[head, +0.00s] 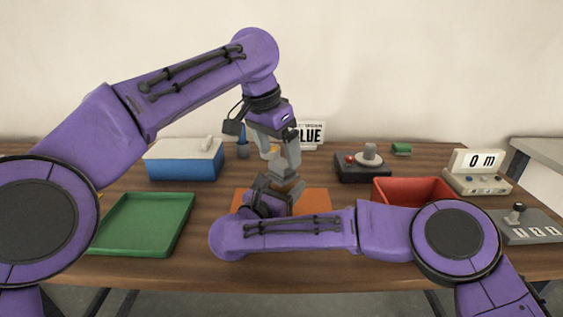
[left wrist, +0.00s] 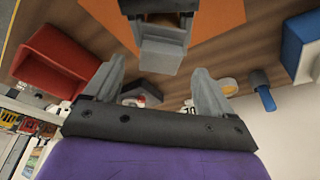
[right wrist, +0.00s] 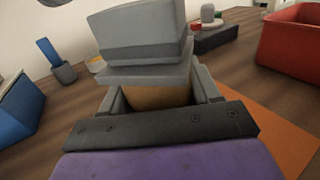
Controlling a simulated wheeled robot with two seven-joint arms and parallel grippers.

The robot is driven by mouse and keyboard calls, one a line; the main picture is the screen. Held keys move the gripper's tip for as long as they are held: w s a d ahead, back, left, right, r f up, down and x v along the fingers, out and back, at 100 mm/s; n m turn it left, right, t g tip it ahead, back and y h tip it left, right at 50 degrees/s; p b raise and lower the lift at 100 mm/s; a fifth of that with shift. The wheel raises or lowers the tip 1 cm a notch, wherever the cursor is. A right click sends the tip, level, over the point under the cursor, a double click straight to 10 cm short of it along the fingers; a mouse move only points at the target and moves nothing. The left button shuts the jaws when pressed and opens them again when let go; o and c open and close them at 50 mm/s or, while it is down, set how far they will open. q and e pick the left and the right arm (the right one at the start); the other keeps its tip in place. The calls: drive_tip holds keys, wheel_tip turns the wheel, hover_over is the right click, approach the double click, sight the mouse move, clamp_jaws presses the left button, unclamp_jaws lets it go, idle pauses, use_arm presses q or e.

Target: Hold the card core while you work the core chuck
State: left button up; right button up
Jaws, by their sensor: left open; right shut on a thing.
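My right gripper (head: 273,188) is shut on the card core (right wrist: 155,97), a brown cylinder low between its fingers in the right wrist view. The grey core chuck (right wrist: 142,40), with a wide flange and a dark band, sits on the core's upper end; how deep it is seated is hidden. My left gripper (head: 281,156) is open and points down from above. In the left wrist view, its two fingers (left wrist: 158,72) stand apart with the chuck (left wrist: 160,56) between and just past their tips. Contact with the chuck cannot be told.
An orange mat (head: 315,199) lies below the grippers. A green tray (head: 145,224) and a blue box (head: 184,165) are at left. A red bin (head: 412,186), a dark button box (head: 362,170), a length display (head: 478,175) and a lever panel (head: 530,228) are at right.

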sight(281, 162)
use_arm(q)
drive_tip(key=x, duration=0.6)
drive_tip(key=shift+c, duration=0.3)
drive_tip(key=c, duration=1.2)
drive_tip(key=shift+r, duration=0.1)
